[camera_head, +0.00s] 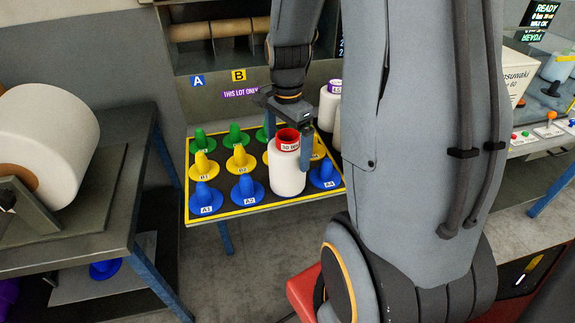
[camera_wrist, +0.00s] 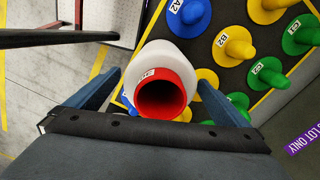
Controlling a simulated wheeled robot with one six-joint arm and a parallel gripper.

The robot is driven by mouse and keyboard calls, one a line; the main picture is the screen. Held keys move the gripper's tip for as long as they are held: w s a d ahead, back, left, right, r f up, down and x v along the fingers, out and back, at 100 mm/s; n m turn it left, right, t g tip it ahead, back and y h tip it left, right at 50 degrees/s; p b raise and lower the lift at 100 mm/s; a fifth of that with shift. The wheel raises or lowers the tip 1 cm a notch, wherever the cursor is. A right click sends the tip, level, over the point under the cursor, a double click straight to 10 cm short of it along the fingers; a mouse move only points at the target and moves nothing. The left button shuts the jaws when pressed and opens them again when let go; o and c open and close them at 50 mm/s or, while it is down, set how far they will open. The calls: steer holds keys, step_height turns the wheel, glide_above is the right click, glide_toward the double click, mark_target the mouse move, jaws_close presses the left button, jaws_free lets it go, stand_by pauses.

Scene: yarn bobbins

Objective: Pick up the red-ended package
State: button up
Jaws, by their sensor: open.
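The red-ended package (camera_head: 286,172) is a white yarn bobbin with a red top end, standing upright on the peg table in the head view. In the wrist view its red end (camera_wrist: 162,95) faces the camera, with the white body (camera_wrist: 168,58) beyond it. My gripper (camera_head: 290,128) is at the package's top. In the wrist view its blue fingers are spread on either side of the package, with a visible gap at each side. The jaws are open. The package's base and the peg beneath it are hidden.
The peg table (camera_head: 240,212) has a yellow edge and blue, yellow and green pegs, such as A2 (camera_head: 247,190). White bobbins (camera_head: 329,105) stand behind on the right. A large white roll (camera_head: 48,135) rests on a grey bench at left. A wall with labels stands behind.

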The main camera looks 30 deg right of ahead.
steer(key=shift+c, duration=0.3)
steer(key=c, duration=1.8)
step_height(320, 180, up, 10)
steer(key=shift+r+b, duration=0.1)
steer(key=shift+b, duration=0.9)
